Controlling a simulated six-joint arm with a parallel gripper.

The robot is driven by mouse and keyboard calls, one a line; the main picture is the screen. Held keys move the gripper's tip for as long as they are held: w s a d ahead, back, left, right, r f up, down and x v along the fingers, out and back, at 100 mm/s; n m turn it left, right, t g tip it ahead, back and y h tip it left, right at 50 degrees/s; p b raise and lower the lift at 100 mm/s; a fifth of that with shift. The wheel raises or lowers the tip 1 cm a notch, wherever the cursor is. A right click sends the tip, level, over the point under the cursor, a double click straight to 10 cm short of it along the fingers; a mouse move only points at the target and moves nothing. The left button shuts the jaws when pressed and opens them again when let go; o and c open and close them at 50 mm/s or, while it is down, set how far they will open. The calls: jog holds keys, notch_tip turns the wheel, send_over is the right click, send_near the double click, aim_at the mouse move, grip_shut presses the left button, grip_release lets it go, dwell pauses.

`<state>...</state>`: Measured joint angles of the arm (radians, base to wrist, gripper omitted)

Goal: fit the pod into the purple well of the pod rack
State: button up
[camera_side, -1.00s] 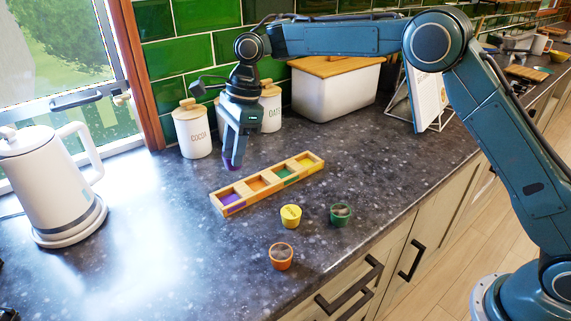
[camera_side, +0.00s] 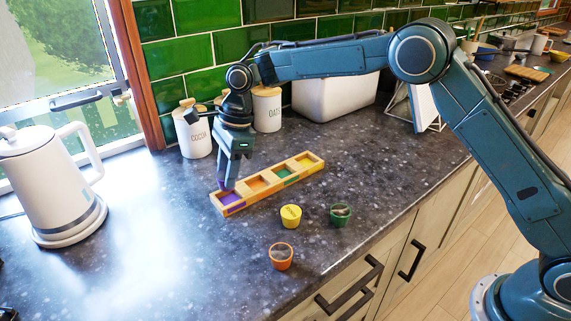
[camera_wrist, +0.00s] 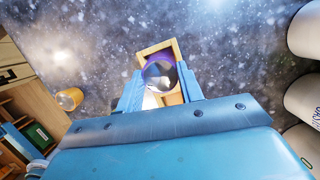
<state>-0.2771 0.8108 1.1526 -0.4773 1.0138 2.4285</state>
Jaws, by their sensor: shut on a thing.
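The wooden pod rack (camera_side: 262,191) lies on the dark counter with its wells in a row, coloured purple, orange, green and yellow. The purple well (camera_side: 232,199) is at its left end. My gripper (camera_side: 226,184) points down at that end and is shut on the purple pod (camera_wrist: 160,74), which shows between the fingers in the wrist view. The pod is over the purple well, and the well's wooden rim (camera_wrist: 152,49) shows beyond it. I cannot tell whether the pod is partly inside. The fingers hide most of the pod in the side view.
A yellow pod (camera_side: 291,216), a green pod (camera_side: 341,214) and an orange pod (camera_side: 281,257) stand in front of the rack. Canisters (camera_side: 194,135) stand behind my gripper. A white kettle (camera_side: 45,185) is at left. The counter between kettle and rack is clear.

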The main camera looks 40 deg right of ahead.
jog(key=shift+f, duration=2)
jog(key=shift+f, duration=0.1)
jog(key=o, duration=0.9)
jog(key=shift+o, duration=0.2)
jog(key=v, duration=1.2)
